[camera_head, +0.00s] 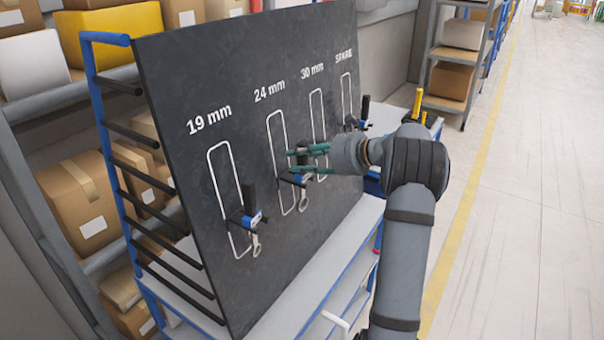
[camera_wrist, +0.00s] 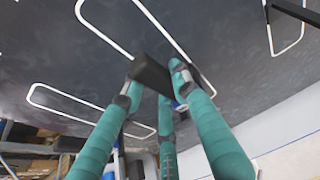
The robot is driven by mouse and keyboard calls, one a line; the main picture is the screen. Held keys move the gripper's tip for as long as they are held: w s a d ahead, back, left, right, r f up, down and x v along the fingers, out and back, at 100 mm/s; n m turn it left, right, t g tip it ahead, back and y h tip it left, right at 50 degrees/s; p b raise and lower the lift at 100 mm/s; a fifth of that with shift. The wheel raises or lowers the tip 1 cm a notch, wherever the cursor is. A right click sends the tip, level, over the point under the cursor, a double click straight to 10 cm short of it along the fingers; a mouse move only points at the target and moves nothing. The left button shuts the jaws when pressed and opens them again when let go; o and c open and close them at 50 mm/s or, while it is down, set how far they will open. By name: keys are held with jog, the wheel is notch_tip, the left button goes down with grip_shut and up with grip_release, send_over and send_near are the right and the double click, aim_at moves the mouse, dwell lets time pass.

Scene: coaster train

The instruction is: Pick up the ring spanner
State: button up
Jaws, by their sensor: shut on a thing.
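A dark upright board (camera_head: 190,90) bears white outlines labelled 19 mm, 24 mm, 30 mm and SPARE. Ring spanners hang on it. One (camera_head: 251,222) at 19 mm has a black handle, a blue collar and a metal ring end pointing down. A similar spanner (camera_head: 304,202) hangs by the 24 mm outline, its ring end showing below my teal fingers. My gripper (camera_head: 300,162) is shut on its black handle (camera_wrist: 152,74); the fingers also show around it in the wrist view (camera_wrist: 158,88).
Another tool (camera_head: 358,120) hangs at SPARE. A grey bench ledge (camera_head: 330,240) runs below the board. Shelves with cardboard boxes (camera_head: 75,195) stand behind. The floor on the right (camera_head: 520,220) is clear.

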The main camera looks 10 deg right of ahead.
aim_at(305, 145)
grip_shut()
jog(key=shift+r, duration=0.15)
dwell(0.4)
jog(key=shift+w+r, duration=0.1)
jog(key=shift+r, duration=0.4)
notch_tip(305, 145, up, 2)
jog(key=shift+r+b, duration=0.25)
jog(key=shift+b, duration=0.4)
jog(key=w+r+b+v, duration=0.1)
jog(key=r+b+v, duration=0.1)
jog(key=v, duration=1.1)
jog(key=shift+w+d+r, duration=0.2)
jog(key=shift+d, duration=0.2)
jog(key=shift+o, duration=2.3)
grip_release()
grip_shut()
